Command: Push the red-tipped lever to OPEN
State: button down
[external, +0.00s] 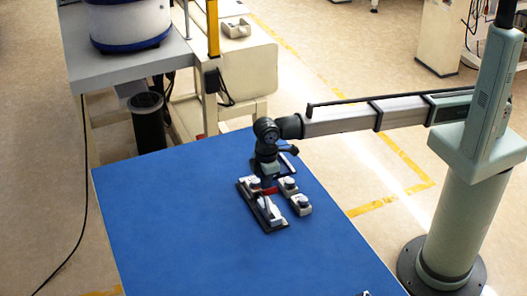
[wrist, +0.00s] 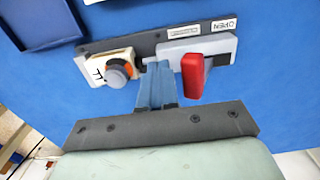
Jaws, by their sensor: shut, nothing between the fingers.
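The red-tipped lever (wrist: 193,78) stands out from a grey-white housing (wrist: 222,50) on a dark plate (wrist: 147,42) in the wrist view. The OPEN label (wrist: 224,26) is at the right end of the plate, and a second small label (wrist: 184,33), too small to read, lies left of it. My gripper (wrist: 156,68) is shut and empty, with its fingertips just left of the red tip; I cannot tell whether they touch. In the external view my gripper (external: 267,181) is low over the plate, by a red part (external: 266,191).
A white block with a dark knob and orange ring (wrist: 118,72) sits left of my fingers. White blocks with dark knobs (external: 288,185) (external: 300,204) stand right of the plate. A dark blue tray (wrist: 40,20) lies at upper left. The blue table (external: 170,220) is clear in front and left.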

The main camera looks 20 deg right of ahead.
aim_at(275, 193)
jog(key=shift+s+d+f, duration=0.1)
jog(key=shift+s+d, duration=0.1)
jog(key=shift+s, duration=1.1)
jog(key=shift+s+d+f, duration=0.1)
jog(key=shift+s+d, duration=0.05)
jog(key=shift+s, duration=2.1)
jog(key=shift+a+f, duration=0.2)
jog(key=shift+d+r, duration=0.1)
jog(key=shift+r, duration=0.15)
jog(key=shift+w, duration=0.1)
jog(key=shift+w+a+r, duration=0.1)
jog(key=shift+w+a, duration=0.1)
jog(key=shift+w, duration=0.2)
jog(key=shift+r, duration=0.1)
